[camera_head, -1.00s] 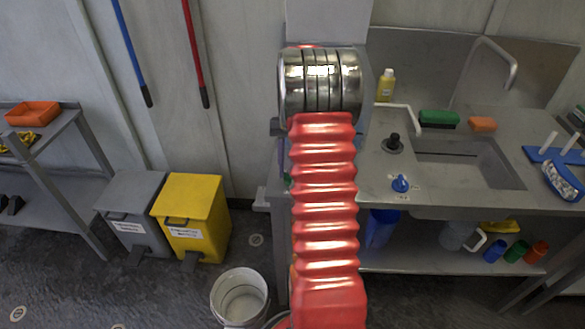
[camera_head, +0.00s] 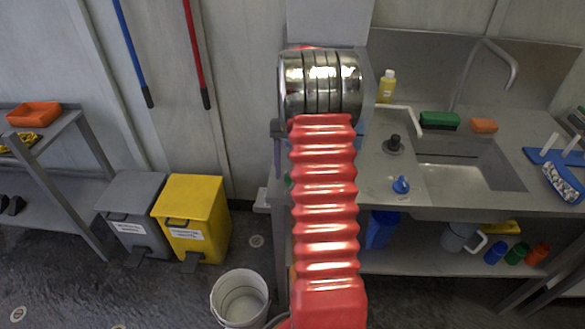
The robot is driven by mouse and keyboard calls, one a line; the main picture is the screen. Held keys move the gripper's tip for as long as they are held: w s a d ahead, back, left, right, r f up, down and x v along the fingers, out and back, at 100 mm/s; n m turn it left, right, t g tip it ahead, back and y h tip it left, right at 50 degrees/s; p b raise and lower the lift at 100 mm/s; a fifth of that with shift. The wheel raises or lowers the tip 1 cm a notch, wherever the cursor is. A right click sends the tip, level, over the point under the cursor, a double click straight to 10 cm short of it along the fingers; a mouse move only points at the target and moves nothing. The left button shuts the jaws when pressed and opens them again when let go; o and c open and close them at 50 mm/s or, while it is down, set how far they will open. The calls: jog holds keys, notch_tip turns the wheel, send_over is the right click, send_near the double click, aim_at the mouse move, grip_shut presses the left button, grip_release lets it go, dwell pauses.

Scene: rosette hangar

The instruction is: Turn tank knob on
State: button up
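A small blue knob (camera_head: 401,185) sits on the front left of the metal sink counter (camera_head: 375,180). I cannot tell whether it is the tank knob or which setting it has. A black round fitting (camera_head: 393,145) stands behind it. No tank can be clearly made out. My red ribbed arm with its metal rings rises through the middle of the view, left of the knob, and hides part of the counter's left end. My gripper is not visible.
The sink basin (camera_head: 465,175), yellow bottle (camera_head: 386,86), green sponge (camera_head: 440,120) and blue tray (camera_head: 556,157) are on the right. Grey (camera_head: 135,210) and yellow (camera_head: 195,215) bins and a white bucket (camera_head: 240,298) stand on the floor at left and centre. Open floor lies at lower left.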

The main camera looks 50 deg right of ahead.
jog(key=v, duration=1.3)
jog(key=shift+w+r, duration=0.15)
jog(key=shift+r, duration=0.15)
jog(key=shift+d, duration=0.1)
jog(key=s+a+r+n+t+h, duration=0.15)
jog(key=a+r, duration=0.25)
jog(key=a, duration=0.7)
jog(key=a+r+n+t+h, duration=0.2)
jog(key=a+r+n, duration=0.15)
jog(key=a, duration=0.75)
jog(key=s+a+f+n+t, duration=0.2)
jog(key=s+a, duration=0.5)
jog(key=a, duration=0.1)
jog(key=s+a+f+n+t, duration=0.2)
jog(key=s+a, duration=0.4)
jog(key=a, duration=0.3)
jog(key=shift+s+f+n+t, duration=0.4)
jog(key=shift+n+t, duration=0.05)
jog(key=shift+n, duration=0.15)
